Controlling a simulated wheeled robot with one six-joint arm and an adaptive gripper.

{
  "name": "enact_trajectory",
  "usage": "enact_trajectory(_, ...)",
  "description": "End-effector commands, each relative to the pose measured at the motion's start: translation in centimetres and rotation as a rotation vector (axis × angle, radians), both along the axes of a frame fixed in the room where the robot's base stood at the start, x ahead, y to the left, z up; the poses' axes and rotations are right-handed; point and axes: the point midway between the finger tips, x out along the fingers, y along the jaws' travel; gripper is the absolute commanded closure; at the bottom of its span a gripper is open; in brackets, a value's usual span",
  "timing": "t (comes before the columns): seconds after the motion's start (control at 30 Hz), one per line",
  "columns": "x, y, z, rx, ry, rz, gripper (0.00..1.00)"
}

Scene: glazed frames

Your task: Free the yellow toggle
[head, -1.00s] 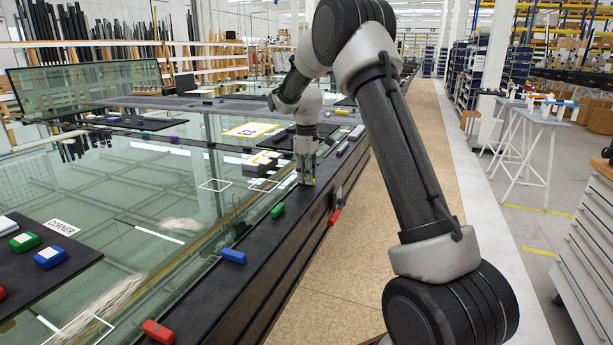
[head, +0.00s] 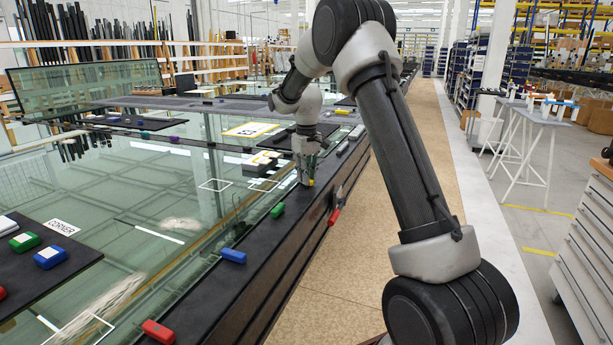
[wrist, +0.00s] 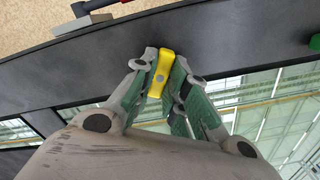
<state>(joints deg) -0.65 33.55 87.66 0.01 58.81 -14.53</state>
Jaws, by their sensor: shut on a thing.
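The yellow toggle (wrist: 161,72) is between the fingertips of my gripper (wrist: 164,80) in the wrist view, over the dark frame rail (wrist: 225,52). My gripper is shut on it, with a finger against each side. In the head view the toggle is a small yellow spot (head: 311,182) at the tip of my gripper (head: 305,181), low at the rail. I cannot tell whether the toggle still touches the rail.
A green block (head: 277,210), a blue block (head: 233,256) and a red block (head: 158,331) sit along the near rail. A red-handled tool (head: 334,216) is at the rail's outer side. The aisle floor at right is clear.

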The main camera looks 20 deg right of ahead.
Motion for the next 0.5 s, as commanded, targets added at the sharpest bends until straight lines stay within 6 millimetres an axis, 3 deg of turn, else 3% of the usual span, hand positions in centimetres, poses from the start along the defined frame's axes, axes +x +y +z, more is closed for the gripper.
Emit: enact_trajectory(0.5,0.04,-0.02,0.07,-0.001,-0.001,-0.49,1.0)
